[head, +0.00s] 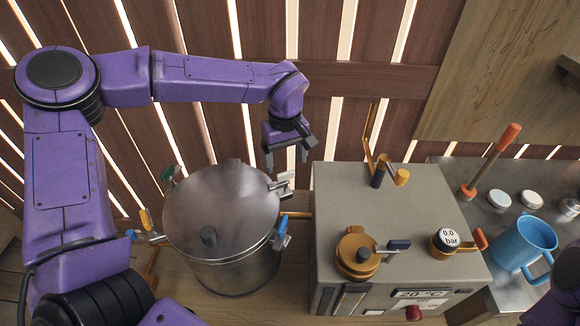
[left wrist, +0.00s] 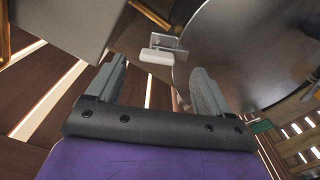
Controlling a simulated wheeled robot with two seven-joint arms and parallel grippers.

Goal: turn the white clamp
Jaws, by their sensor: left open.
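The white clamp (head: 285,180) sits on the upper right rim of a steel pot with a metal lid (head: 222,205). In the left wrist view the white clamp (left wrist: 163,50) shows as a pale handle at the pot's edge, ahead of the fingertips. My left gripper (head: 287,158) is open and empty, just above the clamp in the head view, apart from it as far as I can tell. Its two grey fingers (left wrist: 158,70) point toward the clamp in the left wrist view. My right gripper is not in view.
A grey machine (head: 335,215) with orange fittings stands close on the right. A blue mug (head: 523,243) stands farther right. A slatted wooden wall is behind.

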